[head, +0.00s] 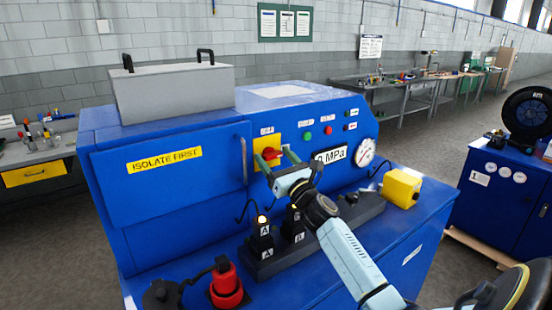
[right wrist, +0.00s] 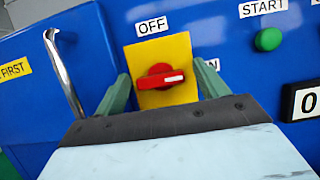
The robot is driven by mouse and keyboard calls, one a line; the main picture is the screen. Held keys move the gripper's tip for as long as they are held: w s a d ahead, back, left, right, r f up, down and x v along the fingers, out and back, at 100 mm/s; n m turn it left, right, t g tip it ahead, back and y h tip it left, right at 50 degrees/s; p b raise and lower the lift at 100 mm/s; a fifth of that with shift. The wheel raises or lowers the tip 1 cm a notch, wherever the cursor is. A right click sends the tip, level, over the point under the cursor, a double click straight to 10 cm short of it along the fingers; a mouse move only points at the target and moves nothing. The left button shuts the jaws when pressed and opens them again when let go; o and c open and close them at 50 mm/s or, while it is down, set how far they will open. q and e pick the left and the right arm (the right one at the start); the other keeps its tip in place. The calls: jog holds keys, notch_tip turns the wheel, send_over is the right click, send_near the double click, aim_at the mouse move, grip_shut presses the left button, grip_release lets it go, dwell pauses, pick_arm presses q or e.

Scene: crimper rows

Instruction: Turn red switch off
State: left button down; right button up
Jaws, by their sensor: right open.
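The red switch (head: 271,153) is a rotary knob on a yellow plate (head: 263,142) on the blue machine's front panel. In the right wrist view the red switch (right wrist: 160,77) lies about level, its white mark pointing right. An OFF label (right wrist: 151,26) is above the plate; a label at the right, partly hidden by a finger, seems to read ON. My right gripper (head: 274,158) is open, its green fingers on either side of the knob. In the wrist view the right gripper (right wrist: 162,80) frames the knob, apart from it. My left gripper is not in view.
A door handle (right wrist: 64,72) stands out left of the switch. A green START button (right wrist: 268,39) and a pressure display (right wrist: 305,100) are to the right. Below are a black crimper block (head: 270,262), a red part (head: 226,285) and a yellow box (head: 401,187).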

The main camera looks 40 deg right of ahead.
jog(key=shift+c, duration=0.3)
jog(key=c, duration=0.9)
